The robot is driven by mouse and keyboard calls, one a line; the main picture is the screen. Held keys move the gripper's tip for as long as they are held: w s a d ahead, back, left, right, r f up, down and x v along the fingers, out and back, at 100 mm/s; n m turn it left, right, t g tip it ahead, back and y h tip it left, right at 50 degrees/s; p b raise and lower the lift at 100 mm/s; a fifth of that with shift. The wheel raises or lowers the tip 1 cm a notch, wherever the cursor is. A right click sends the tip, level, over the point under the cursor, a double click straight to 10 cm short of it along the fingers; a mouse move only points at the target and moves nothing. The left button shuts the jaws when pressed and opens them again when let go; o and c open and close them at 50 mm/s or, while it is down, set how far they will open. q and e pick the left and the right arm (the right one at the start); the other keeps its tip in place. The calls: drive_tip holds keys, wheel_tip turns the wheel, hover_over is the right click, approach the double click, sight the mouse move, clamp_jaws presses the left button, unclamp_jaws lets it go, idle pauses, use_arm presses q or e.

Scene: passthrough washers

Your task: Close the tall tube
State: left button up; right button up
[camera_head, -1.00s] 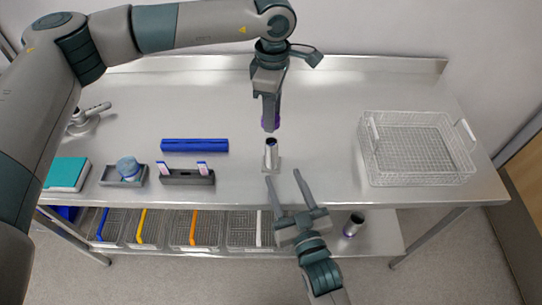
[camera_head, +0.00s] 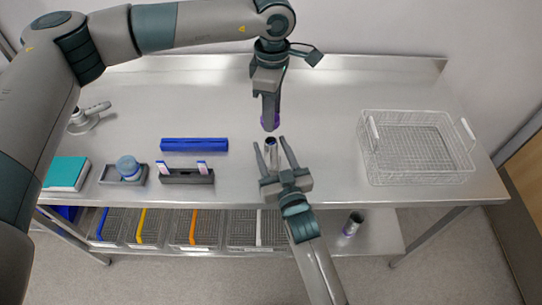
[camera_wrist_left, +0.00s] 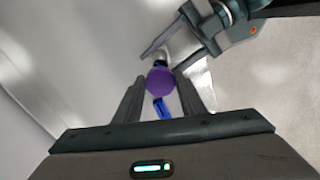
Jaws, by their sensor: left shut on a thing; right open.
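A gap shows between cap and tube in the head view. My right gripper (camera_head: 270,142) is open, with one finger on each side of the tube. I cannot tell whether the fingers touch it.
A wire basket (camera_head: 415,150) stands at right. At left are a blue bar (camera_head: 194,145), a grey rack (camera_head: 187,177), a blue-capped item (camera_head: 127,166) and a teal box (camera_head: 66,173).

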drive_tip(key=shift+w+a, duration=0.1)
drive_tip(key=shift+w, duration=0.25)
clamp_jaws()
use_arm(q)
hover_over(272, 143)
drive_tip(key=shift+f, duration=2.5)
drive_tip(key=shift+f, duration=0.9)
drive_tip(key=shift+f, duration=0.55)
